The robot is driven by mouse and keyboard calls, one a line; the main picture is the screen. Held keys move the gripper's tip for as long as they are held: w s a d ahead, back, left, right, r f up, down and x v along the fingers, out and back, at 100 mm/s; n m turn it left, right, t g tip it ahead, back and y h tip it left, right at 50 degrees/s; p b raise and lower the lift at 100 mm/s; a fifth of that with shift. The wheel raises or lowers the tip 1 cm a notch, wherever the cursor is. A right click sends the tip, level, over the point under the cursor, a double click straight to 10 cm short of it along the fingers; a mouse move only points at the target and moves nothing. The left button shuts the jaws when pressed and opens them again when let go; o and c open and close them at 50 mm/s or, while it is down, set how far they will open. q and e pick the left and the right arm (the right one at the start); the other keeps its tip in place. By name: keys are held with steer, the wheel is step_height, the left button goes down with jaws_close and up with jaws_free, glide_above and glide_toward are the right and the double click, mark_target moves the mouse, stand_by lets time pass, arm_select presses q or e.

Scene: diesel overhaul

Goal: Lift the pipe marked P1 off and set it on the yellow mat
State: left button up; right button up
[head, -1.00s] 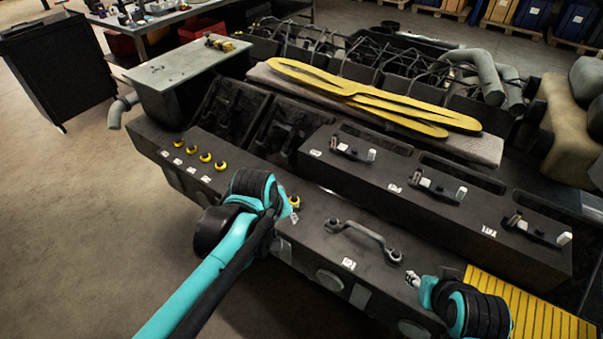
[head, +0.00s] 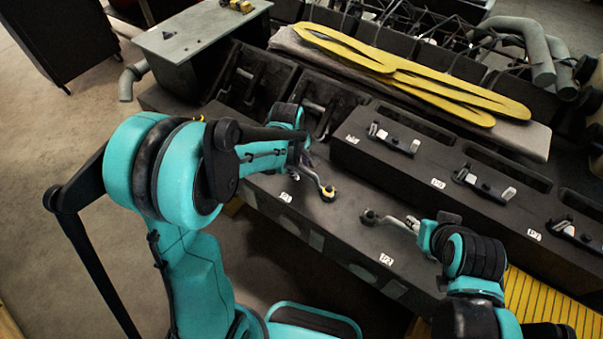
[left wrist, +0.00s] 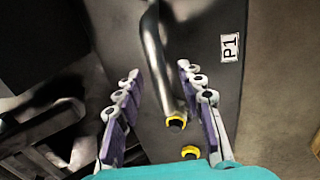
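The P1 pipe (left wrist: 160,70) is a dark grey bent tube on the black block, with a yellow ring at its near end and its P1 label (left wrist: 231,47) to the right. My left gripper (left wrist: 160,78) is open, with purple-padded fingers on both sides of the pipe and gaps showing. In the head view, the left arm hides part of this pipe (head: 324,188). My right gripper (head: 411,222) is by the right end of a second pipe (head: 376,217); its fingers are too small to read. A yellow ribbed surface, apparently the mat (head: 535,297), lies at the lower right.
A raised black block with several latches (head: 480,182) stands behind the pipes. Yellow flat gaskets (head: 420,75) lie on a grey pad beyond it. A green-grey box (head: 197,32) stands at the back left. A second yellow ring (left wrist: 190,152) sits near the pipe end.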

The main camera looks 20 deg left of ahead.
arm_select(q)
steer(key=shift+f, duration=0.35)
steer(key=shift+d, duration=0.1)
jaws_close()
steer(key=shift+r, duration=0.1)
steer(key=shift+r, duration=0.55)
steer(key=r, duration=0.2)
steer(key=d+r+p, duration=0.1)
steer(key=r, duration=0.1)
steer(key=shift+w+d, duration=0.15)
steer(key=w+d+r+p, duration=0.2)
steer(key=d+r+p, duration=0.1)
steer(key=d+r, duration=0.5)
steer(key=shift+w+d, duration=0.25)
steer(key=shift+d, duration=0.75)
